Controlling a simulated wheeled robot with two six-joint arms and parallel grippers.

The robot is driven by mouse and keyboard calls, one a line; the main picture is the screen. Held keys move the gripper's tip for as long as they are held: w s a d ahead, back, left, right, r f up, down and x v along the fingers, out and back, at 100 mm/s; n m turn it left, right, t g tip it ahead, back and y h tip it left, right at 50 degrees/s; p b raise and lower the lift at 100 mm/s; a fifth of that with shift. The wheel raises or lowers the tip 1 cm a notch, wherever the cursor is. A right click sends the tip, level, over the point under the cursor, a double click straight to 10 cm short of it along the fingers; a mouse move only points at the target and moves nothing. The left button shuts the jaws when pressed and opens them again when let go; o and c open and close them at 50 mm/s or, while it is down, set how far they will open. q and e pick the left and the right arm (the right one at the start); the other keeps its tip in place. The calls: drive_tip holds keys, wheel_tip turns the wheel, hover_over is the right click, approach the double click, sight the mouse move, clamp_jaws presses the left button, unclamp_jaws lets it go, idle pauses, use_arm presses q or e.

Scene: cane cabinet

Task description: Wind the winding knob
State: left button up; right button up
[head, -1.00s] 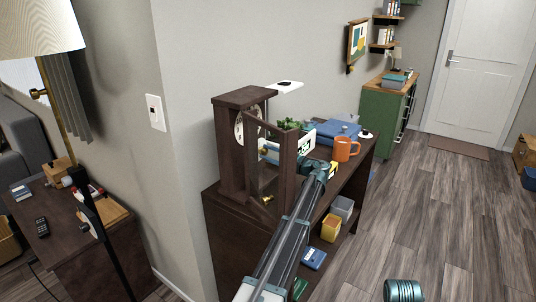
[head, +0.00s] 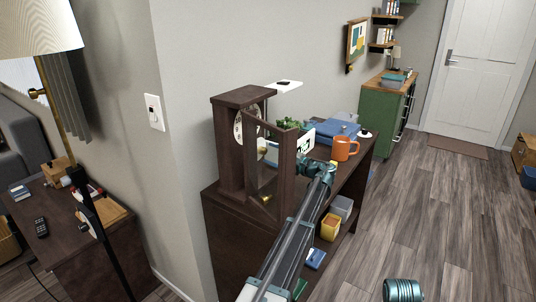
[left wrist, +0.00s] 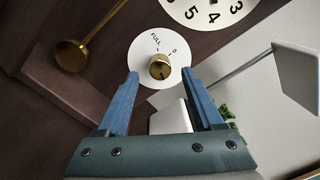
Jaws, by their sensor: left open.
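The winding knob (left wrist: 159,67) is a small brass knob on a round white dial (left wrist: 146,50) marked FULL and 0. In the left wrist view my left gripper (left wrist: 160,73) is open, its two blue fingers spread below and either side of the knob, holding nothing. I cannot tell whether a finger touches the dial. The dark wooden clock (head: 229,145) stands on the cabinet in the head view, its glazed door (head: 284,165) swung open. The gripper reaches in behind that door, so the fingers are partly hidden.
The clock face (left wrist: 210,10) lies above the knob and a brass pendulum (left wrist: 71,55) hangs to the left. An orange mug (head: 342,149), blue box (head: 335,130) and small plant (head: 288,127) stand to the clock's right. The floor at right is largely clear.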

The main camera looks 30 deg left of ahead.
use_arm(q)
drive_tip(key=s+d, duration=0.1)
drive_tip(key=d, duration=1)
drive_tip(key=shift+d+f, duration=0.15)
drive_tip(key=shift+d, duration=0.05)
drive_tip(key=shift+s, duration=0.1)
